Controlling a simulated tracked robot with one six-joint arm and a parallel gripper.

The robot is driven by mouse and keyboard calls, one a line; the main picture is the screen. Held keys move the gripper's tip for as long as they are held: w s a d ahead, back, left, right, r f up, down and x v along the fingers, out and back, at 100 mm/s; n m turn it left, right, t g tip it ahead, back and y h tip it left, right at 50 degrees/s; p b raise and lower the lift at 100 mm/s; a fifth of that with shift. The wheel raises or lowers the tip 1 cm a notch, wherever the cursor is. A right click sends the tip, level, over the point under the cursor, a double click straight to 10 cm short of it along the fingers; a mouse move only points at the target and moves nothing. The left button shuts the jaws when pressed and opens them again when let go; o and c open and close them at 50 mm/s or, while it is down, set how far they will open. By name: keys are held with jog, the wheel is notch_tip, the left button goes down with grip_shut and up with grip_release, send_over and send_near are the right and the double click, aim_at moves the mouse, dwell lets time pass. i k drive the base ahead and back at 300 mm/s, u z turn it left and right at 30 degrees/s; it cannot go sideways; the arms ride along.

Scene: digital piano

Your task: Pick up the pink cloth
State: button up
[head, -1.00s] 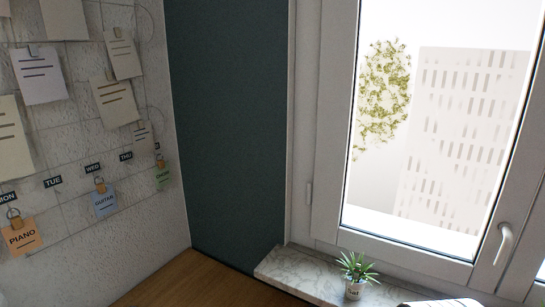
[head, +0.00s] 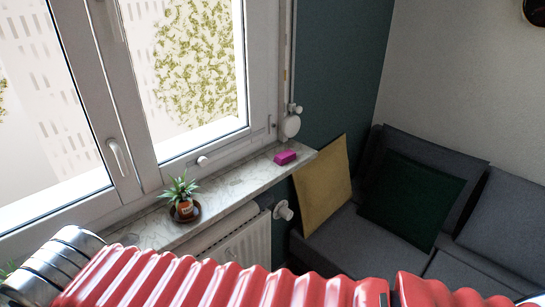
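A small folded pink cloth (head: 285,158) lies on the marble windowsill (head: 232,184), near the sill's right end. It appears as a flat block with nothing on top of it. My gripper is not in view. A ribbed red part and a metal end, which seem to be mine, cross the bottom of the head view, well in front of the sill and apart from the cloth.
A potted plant (head: 183,198) stands on the sill left of the cloth. Below the sill is a white radiator (head: 238,245) with a valve (head: 283,211). A grey sofa (head: 365,245) with yellow (head: 322,190) and green (head: 410,198) cushions stands right. The window (head: 200,75) is shut.

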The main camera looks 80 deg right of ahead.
aim_at(281, 158)
jog(key=u, duration=0.05)
jog(key=k, duration=0.25)
jog(key=z, duration=2.3)
